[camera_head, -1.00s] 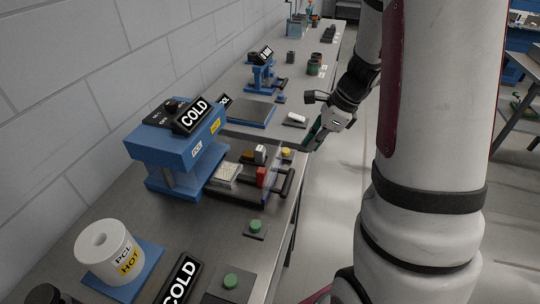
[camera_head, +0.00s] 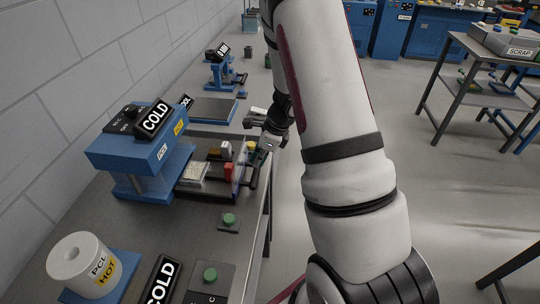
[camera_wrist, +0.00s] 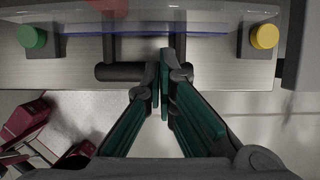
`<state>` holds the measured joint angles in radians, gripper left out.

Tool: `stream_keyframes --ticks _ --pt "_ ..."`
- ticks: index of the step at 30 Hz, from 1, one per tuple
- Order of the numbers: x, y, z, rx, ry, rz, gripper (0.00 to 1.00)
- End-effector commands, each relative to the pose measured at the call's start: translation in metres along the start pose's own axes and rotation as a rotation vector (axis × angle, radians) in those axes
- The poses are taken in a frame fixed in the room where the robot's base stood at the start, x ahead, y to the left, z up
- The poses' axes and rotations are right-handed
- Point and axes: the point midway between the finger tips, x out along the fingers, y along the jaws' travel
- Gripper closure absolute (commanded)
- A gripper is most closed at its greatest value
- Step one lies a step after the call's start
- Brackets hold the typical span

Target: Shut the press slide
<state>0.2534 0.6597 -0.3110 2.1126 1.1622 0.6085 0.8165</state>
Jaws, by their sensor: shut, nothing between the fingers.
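The blue press (camera_head: 145,155), labelled PCL, stands on the bench with a black COLD sign on top. Its slide (camera_head: 214,186) is drawn out to the right, carrying a pale speckled plate (camera_head: 193,173) and a red block (camera_head: 229,172). The slide's dark handle bar (camera_head: 254,178) is at its outer end. In the wrist view the handle (camera_wrist: 120,72) lies crosswise, with a clear blue-edged panel (camera_wrist: 200,25) beyond. My gripper (camera_wrist: 163,56) is shut and empty, its green fingertips over the middle of the handle; contact is unclear. In the head view it shows beside the slide (camera_head: 264,156).
A green button (camera_wrist: 33,37) and a yellow button (camera_wrist: 264,37) flank the handle. A white PCL HOT drum (camera_head: 85,262) stands on a blue pad at front left. A second blue press (camera_head: 219,72) is farther along. Open floor lies right of the bench.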

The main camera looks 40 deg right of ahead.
Motion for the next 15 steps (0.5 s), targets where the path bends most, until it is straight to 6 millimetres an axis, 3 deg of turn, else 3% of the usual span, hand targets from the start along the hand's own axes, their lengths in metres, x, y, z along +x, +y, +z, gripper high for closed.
stream_keyframes --ticks 6,15 --pt "0.0042 -0.0003 0.0111 0.001 0.0 -0.001 1.0" --pt "0.0047 -0.0006 0.0119 0.002 0.0 -0.001 1.0"
